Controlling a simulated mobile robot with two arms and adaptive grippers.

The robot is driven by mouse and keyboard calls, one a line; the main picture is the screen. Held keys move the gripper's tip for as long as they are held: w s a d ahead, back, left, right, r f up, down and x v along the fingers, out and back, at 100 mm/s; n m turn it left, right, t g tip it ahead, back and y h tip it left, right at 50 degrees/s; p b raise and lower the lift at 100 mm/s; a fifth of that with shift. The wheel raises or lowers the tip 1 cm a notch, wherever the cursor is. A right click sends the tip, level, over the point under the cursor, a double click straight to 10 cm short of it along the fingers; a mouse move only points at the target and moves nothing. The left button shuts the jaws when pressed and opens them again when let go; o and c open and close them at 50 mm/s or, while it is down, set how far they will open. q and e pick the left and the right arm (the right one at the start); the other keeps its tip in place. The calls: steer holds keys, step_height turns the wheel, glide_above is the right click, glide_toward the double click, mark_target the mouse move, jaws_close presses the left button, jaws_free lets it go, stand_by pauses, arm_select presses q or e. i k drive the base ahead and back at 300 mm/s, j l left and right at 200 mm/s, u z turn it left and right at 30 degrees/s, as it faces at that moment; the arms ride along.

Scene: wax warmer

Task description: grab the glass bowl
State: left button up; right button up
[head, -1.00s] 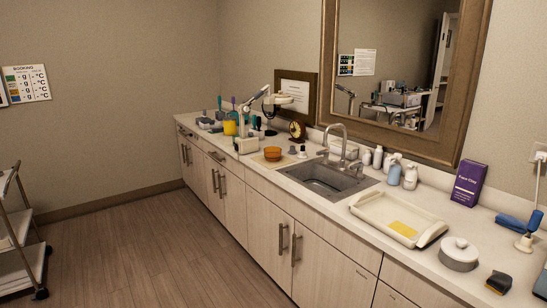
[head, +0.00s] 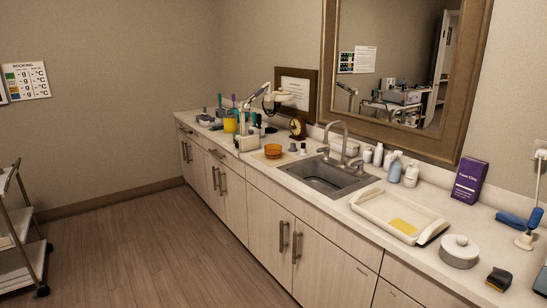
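An amber-orange bowl (head: 273,151), which looks like the glass bowl, sits upright on a pale beige board (head: 259,156) on the counter. It is left of the sink and looks small at this distance. I see nothing touching it. Neither of my grippers is in the head view, so their state does not show.
The long counter (head: 330,207) runs along the right wall. A sink (head: 322,177) with a faucet, a cream tray (head: 371,208), bottles and a white lidded pot (head: 459,250) stand on it. A desk lamp (head: 247,141) is beside the bowl. A cart (head: 19,240) stands at left. The wooden floor (head: 145,240) is clear.

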mark_target(273, 152)
steer(key=i+l+z, duration=0.1)
steer(key=i, duration=0.6)
steer(key=i+l+z, duration=0.1)
steer(key=i, duration=0.6)
steer(key=i+j+z, duration=0.1)
steer(key=i+j, duration=0.25)
steer(key=i+j+z, duration=0.1)
steer(key=i+j, duration=0.6)
steer(key=j, duration=0.25)
steer(key=i+j+z, duration=0.15)
steer(key=i+j, duration=0.2)
steer(key=j, duration=0.1)
